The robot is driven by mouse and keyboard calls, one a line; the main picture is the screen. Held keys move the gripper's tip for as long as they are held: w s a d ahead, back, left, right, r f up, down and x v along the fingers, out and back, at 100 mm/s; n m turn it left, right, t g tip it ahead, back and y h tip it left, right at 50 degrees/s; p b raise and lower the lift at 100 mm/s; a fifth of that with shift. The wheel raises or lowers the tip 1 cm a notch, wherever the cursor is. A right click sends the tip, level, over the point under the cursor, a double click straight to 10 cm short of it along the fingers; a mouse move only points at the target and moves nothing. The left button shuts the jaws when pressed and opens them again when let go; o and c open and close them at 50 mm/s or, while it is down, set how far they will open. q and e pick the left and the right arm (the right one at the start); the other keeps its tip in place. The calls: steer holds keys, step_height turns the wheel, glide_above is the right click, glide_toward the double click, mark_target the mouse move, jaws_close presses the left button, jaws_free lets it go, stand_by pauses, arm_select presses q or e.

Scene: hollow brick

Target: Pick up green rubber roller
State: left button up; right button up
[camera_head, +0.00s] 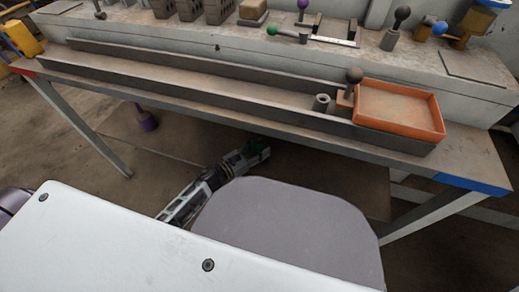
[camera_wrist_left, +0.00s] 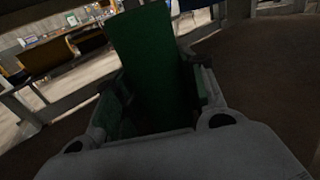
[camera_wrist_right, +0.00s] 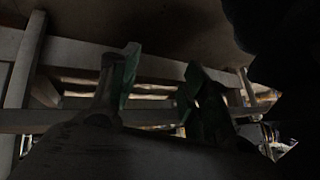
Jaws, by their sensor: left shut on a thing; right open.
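My left gripper (camera_head: 256,152) is low in front of the workbench, below the height of its top in the head view. In the left wrist view, the left gripper (camera_wrist_left: 160,105) is shut on a dark green rubber roller (camera_wrist_left: 152,60), which stands up between its fingers.
The workbench has a long trough (camera_head: 200,82) and an orange tray (camera_head: 398,108) at right. A green-knobbed tool (camera_head: 284,32) lies on the back ledge with several grey bricks (camera_head: 190,9). A purple object (camera_head: 147,120) is below.

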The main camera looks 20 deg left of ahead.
mark_target(260, 139)
arm_select(q)
steer(key=shift+r+p, duration=0.4)
steer(key=shift+r, duration=0.5)
step_height(260, 139, up, 4)
steer(key=shift+f+p, duration=0.1)
steer(key=shift+p, duration=0.85)
step_height(260, 139, up, 2)
steer(key=shift+p, duration=0.45)
steer(key=shift+r+p, duration=0.45)
steer(key=shift+r, duration=0.75)
arm_select(e)
step_height(260, 139, up, 7)
steer(key=d+g+h, duration=0.1)
steer(key=shift+s+d+f+n, duration=0.15)
steer(key=shift+s+f+n, duration=0.05)
steer(key=shift+s+n, duration=0.15)
